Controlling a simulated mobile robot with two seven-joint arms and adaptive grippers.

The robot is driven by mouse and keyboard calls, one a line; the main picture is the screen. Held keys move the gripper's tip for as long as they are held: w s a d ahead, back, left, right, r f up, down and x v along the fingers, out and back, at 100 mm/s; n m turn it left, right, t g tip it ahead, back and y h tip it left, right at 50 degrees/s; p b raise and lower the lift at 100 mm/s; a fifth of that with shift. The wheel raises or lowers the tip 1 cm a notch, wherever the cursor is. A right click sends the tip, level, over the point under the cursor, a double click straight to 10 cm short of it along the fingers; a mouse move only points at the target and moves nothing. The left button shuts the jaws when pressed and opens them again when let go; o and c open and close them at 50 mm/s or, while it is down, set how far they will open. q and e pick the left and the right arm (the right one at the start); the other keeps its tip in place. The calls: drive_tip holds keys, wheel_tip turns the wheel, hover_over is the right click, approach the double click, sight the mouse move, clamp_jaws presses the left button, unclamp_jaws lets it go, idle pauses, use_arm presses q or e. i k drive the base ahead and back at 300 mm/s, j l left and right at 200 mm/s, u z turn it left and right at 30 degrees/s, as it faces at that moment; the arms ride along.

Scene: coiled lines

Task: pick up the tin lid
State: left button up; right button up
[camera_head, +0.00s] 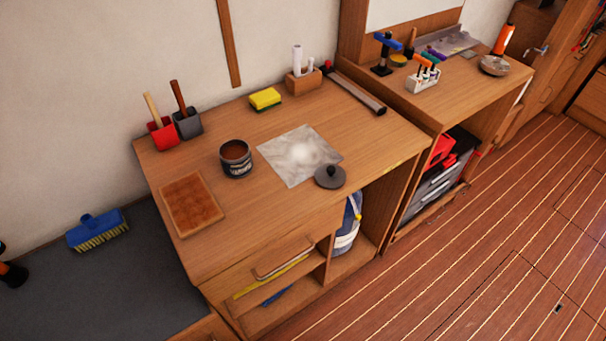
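The tin lid (330,176), dark grey and round with a small knob on top, lies near the front edge of the wooden workbench (260,220). It is at the front right corner of a shiny grey sheet (285,165), seemingly overlapping it. A dark open tin (236,160) with a pale label and brown contents stands to its left, apart from the lid. I make out neither of my grippers in this view.
A brown pad (191,204), red and grey holders (163,135), a sponge (265,98) and a bar (358,93) are on the bench. A blue brush (97,230) lies on the grey surface at left. A dark object (13,273) is cut off there.

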sight(331, 175)
drive_tip(key=l+u, duration=0.1)
drive_tip(key=u, duration=0.4)
drive_tip(key=l+u, duration=0.15)
drive_tip(key=u, duration=0.3)
drive_tip(key=l+u, duration=0.15)
drive_tip(key=u, duration=0.35)
drive_tip(key=l+u, duration=0.1)
drive_tip(key=u, duration=0.35)
drive_tip(key=k+l+u, duration=0.2)
drive_tip(key=l+u, duration=0.15)
drive_tip(key=l, duration=0.2)
drive_tip(key=k+l+u, duration=0.2)
drive_tip(key=l+u, duration=0.2)
drive_tip(key=k+l+u, duration=0.35)
drive_tip(key=l, duration=0.15)
drive_tip(key=k+l+u, duration=0.4)
drive_tip(key=i+j, duration=0.1)
